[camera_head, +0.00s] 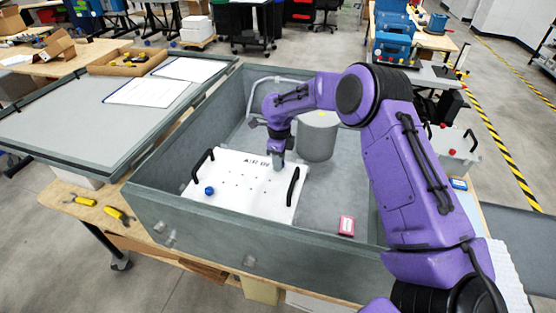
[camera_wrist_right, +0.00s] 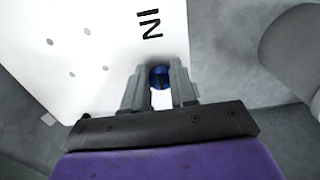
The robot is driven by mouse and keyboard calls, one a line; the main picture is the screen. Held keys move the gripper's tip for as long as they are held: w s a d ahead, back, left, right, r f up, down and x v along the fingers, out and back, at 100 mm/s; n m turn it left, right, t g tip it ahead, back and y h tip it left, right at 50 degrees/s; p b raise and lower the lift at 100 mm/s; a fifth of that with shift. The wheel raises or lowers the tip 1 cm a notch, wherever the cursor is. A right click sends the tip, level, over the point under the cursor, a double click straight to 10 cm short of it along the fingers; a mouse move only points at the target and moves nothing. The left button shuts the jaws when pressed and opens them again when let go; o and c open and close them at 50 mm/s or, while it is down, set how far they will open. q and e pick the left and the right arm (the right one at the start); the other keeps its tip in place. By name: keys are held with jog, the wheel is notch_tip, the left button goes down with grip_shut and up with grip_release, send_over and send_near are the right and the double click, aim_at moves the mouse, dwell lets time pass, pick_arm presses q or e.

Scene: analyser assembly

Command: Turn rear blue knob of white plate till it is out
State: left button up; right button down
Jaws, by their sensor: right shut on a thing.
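The white plate (camera_head: 238,188) lies inside the grey case, with black handles at its left and right sides. My right gripper (camera_head: 278,164) reaches down to the plate's rear edge. In the right wrist view the rear blue knob (camera_wrist_right: 160,76) sits between the two fingers of my right gripper (camera_wrist_right: 160,84), which are shut on it. In the head view the gripper hides this knob. A second blue knob (camera_head: 209,190) sits at the plate's front left and stands free. The plate also shows in the right wrist view (camera_wrist_right: 100,35). My left gripper is not in view.
The grey case (camera_head: 190,236) has raised walls around the plate. A grey cylinder (camera_head: 318,136) stands just right of my gripper. A pink box (camera_head: 346,226) lies on the case floor at right. The open lid (camera_head: 60,125) lies to the left, with papers on it.

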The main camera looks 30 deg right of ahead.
jog(key=shift+d+r+n, duration=0.1)
jog(key=shift+d+n, duration=0.15)
jog(key=shift+n, duration=0.05)
